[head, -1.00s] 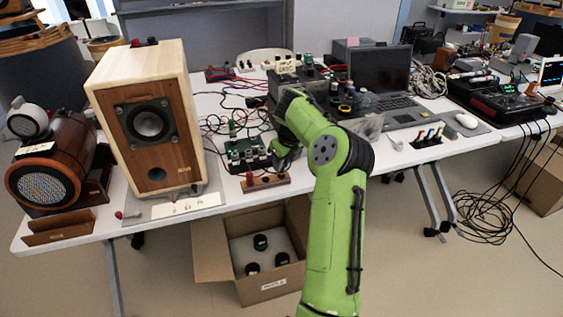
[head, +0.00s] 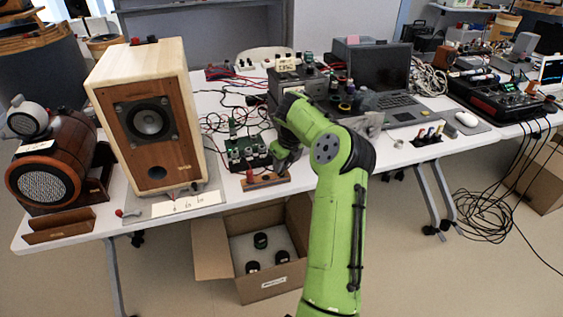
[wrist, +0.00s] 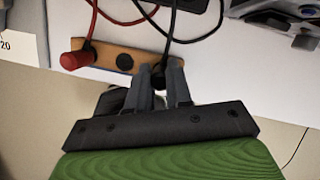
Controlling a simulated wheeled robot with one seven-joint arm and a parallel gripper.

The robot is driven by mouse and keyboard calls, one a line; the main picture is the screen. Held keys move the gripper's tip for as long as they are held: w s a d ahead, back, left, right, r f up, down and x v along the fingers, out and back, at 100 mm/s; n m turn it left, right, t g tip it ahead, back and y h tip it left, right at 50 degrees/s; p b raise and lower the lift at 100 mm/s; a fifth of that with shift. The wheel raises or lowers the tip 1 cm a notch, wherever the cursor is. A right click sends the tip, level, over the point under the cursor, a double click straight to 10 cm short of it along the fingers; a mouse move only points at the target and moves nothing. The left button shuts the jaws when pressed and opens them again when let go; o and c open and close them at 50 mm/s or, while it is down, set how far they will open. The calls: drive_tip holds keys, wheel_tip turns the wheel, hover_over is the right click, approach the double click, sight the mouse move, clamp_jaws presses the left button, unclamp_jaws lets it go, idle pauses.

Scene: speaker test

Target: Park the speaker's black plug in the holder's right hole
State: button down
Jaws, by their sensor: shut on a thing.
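The wooden holder (head: 268,182) lies near the table's front edge; it also shows in the wrist view (wrist: 103,55). A red plug (wrist: 75,60) sits at its left end, and a dark round hole (wrist: 124,61) shows at its middle. My gripper (wrist: 167,82) is shut on the black plug (wrist: 159,80), whose black cable runs up and away. The plug is at the holder's right end. Plug and fingers hide the right hole, so I cannot tell whether the tip is inside. In the head view my gripper (head: 284,160) is just above the holder's right part.
The wooden speaker (head: 178,105) stands left of the holder. A black device with terminals (head: 246,154) sits close behind it, with loose red and black cables around. An open cardboard box (head: 225,254) is on the floor below the table edge.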

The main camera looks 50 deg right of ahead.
drive_tip(key=shift+f, duration=0.25)
drive_tip(key=c, duration=1)
unclamp_jaws()
drive_tip(key=shift+o, duration=0.2)
drive_tip(key=shift+r, duration=0.1)
drive_tip(key=shift+r+p, duration=2.85)
drive_tip(key=shift+r, duration=0.85)
